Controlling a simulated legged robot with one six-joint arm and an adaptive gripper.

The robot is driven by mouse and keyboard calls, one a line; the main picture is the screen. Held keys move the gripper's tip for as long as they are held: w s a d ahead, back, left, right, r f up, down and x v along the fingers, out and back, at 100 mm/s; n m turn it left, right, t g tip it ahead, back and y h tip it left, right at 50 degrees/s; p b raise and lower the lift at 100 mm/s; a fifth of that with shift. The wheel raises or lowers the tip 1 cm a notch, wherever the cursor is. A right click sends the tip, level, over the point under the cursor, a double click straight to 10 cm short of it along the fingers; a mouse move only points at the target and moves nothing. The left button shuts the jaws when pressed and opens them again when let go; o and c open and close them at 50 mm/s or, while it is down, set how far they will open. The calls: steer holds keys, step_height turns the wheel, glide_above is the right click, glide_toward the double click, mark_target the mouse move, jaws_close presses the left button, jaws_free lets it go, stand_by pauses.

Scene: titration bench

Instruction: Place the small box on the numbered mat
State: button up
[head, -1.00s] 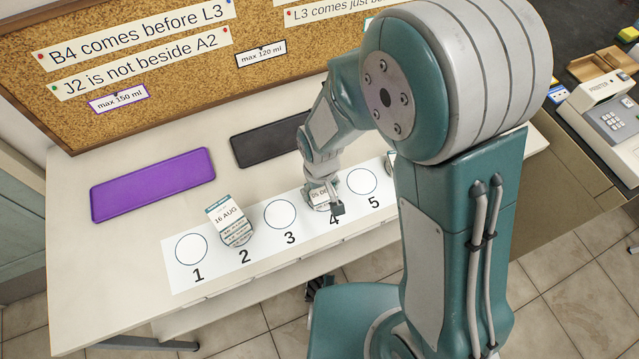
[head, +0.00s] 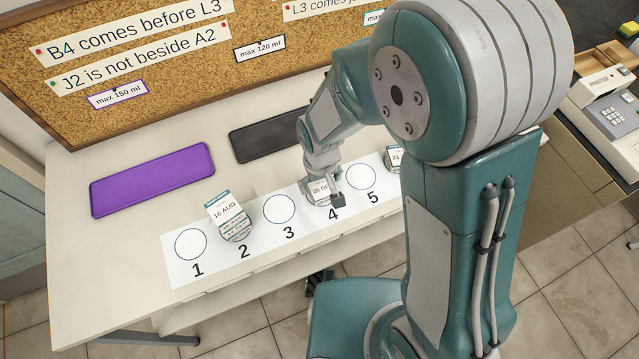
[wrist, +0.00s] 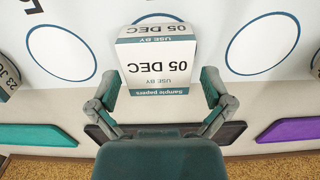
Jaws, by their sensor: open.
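The numbered mat (head: 262,243) is a white strip with circles and numbers along the front of the table. A small box labelled 05 DEC (head: 318,191) stands on it at circle 4, and it also shows in the wrist view (wrist: 157,55). My gripper (head: 331,186) is at this box, partly hiding it in the head view. In the wrist view my gripper's fingers (wrist: 158,92) are open, one on each side of the box's near part. I cannot tell whether they touch it. Another small box, 16 AUG (head: 229,215), stands at circle 2.
Another dated box (head: 393,158) stands at the mat's right end, partly hidden by my arm. A purple tray (head: 152,180) and a black tray (head: 268,135) lie behind the mat. Circles 1, 3 and 5 are empty. A corkboard (head: 190,40) stands at the back.

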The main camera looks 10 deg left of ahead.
mark_target(320, 185)
step_height(320, 185, up, 11)
steer(key=s+d+r+m+t, duration=0.2)
steer(key=s+d+r+m, duration=0.1)
steer(key=d+r, duration=0.4)
steer(key=s+d+r+m+t, duration=0.3)
steer(key=s+d+r, duration=0.2)
steer(key=d, duration=0.8)
steer(key=shift+s+d+r+t, duration=0.2)
steer(key=shift+r+t, duration=0.1)
steer(key=shift+r, duration=1.5)
